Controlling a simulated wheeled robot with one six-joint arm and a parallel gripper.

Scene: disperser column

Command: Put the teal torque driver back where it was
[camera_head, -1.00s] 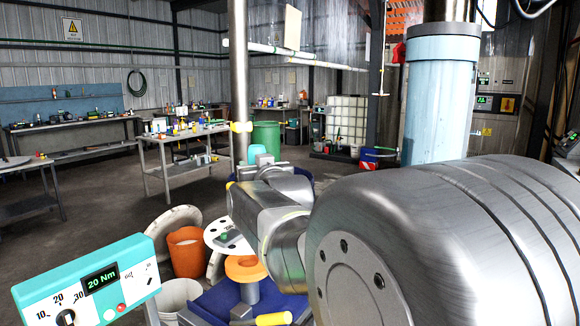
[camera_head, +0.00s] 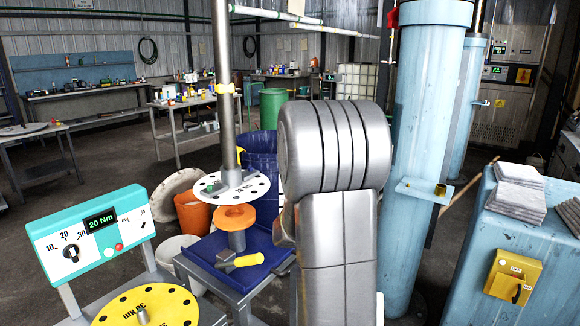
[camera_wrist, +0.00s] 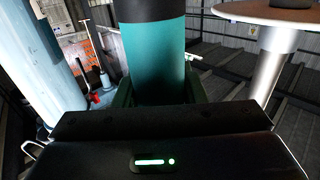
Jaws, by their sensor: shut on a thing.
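The teal torque driver (camera_wrist: 157,60) shows in the wrist view as a teal cylinder with a black band at the top. My gripper (camera_wrist: 158,92) is shut around it, with green fingers beside its lower part. The driver's far end is cut off by the frame. In the head view my arm hides both the gripper and the driver. A small pale blue bracket (camera_head: 420,191) with a brass-coloured ring sticks out from the blue column (camera_head: 424,130), right of my arm.
A tester reading 20 Nm (camera_head: 95,232) and a yellow dial disc (camera_head: 148,306) stand at the front left. A white holed disc (camera_head: 231,187) on a steel pole and an orange spool (camera_head: 234,217) stand left of my arm. A blue cabinet (camera_head: 500,240) stands right.

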